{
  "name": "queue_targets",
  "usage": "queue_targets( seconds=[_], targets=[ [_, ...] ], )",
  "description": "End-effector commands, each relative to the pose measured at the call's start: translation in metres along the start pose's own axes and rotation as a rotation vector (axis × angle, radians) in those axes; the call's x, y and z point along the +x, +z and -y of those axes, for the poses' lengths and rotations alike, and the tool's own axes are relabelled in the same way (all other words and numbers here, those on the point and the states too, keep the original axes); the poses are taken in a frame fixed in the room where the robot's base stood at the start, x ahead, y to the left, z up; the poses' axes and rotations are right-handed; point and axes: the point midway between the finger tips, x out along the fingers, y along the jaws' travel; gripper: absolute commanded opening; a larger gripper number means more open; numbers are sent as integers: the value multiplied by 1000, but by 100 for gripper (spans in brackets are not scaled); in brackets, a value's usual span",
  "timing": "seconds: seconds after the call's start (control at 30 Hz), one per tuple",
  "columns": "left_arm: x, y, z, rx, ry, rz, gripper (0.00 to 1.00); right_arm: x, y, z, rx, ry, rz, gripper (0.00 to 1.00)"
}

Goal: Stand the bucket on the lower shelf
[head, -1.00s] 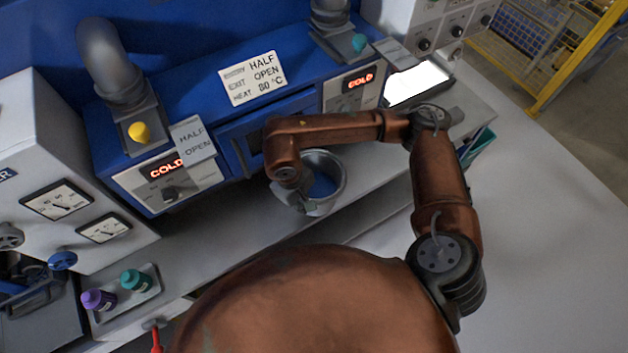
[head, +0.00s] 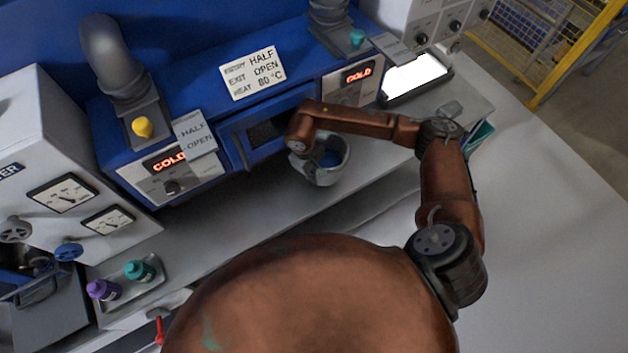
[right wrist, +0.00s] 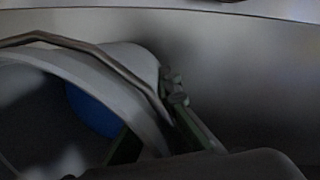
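The grey bucket (head: 338,170), blue inside, is at the front of the blue machine, over the grey ledge. My right gripper (head: 301,165) is at its left side, partly hidden by my arm. In the right wrist view the bucket's pale wall (right wrist: 140,65) and dark handle fill the left side. The fingers of the right gripper (right wrist: 158,132) sit on both sides of the wall, shut on it. Whether the bucket touches the ledge is unclear. A grey surface (head: 365,208) lies below the ledge's front edge; I cannot tell if this is the lower shelf. My left gripper is out of view.
The blue machine has a dark opening (head: 262,133) behind the bucket. A tray (head: 143,286) with purple and teal bottles is on the left. The ledge (head: 225,235) is clear between tray and bucket.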

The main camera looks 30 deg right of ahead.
Motion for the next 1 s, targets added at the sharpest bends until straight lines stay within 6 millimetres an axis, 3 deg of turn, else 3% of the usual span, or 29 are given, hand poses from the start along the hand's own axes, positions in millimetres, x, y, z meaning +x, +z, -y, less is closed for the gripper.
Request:
queue_targets(
  seconds=[0.2, 0.57, 0.83, 1.0],
  targets=[
    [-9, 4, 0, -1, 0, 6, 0, 25, -2, 4, 0, -1, 0, 0],
    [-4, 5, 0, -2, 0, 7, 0, 29, -3, 4, -1, 1, -1, 0],
    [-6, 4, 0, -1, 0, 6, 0, 29, -2, 5, -1, -1, 1, 20],
    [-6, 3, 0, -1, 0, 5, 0, 29, -2, 5, -1, -1, 1, 22]
  ],
)
